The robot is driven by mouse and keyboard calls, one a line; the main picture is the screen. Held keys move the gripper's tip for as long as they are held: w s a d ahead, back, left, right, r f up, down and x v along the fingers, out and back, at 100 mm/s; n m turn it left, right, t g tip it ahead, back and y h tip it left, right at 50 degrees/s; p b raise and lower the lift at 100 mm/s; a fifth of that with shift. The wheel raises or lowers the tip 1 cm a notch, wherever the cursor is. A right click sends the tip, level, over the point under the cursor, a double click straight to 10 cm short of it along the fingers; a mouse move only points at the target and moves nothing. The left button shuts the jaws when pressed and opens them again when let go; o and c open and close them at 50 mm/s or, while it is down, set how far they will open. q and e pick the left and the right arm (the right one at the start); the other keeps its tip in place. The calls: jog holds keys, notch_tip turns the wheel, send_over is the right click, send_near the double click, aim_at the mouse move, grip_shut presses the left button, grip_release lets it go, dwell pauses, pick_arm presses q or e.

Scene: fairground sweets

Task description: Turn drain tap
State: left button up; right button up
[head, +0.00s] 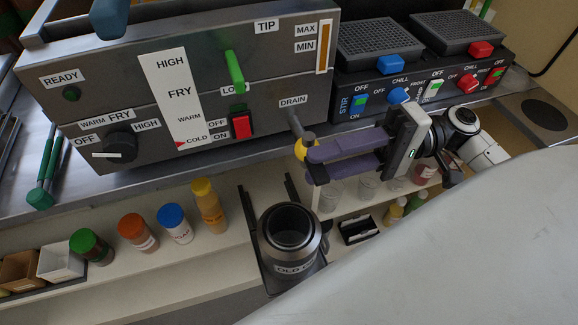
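The drain tap (300,148) has a yellow handle below a short grey spout, under the DRAIN label (293,102) at the fryer's lower right corner. My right gripper (312,163) comes in from the right with two purple fingers, one above the other in the picture. A gap shows between the fingers. Their tips are at the yellow handle, and the upper finger overlaps it; I cannot tell whether they touch. A dark metal pot marked OLD (290,252) stands below the tap, its label partly unreadable. My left gripper is not in view.
The fryer (260,60) carries a red switch (241,125), a green lever (234,70) and a dark knob (120,146). A stirrer unit (345,82) stands at right. Several capped jars, including a blue-capped one (175,224), line the lower shelf.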

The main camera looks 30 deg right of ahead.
aim_at(308, 168)
jog(key=x, duration=0.6)
jog(key=shift+d, duration=0.1)
grip_shut()
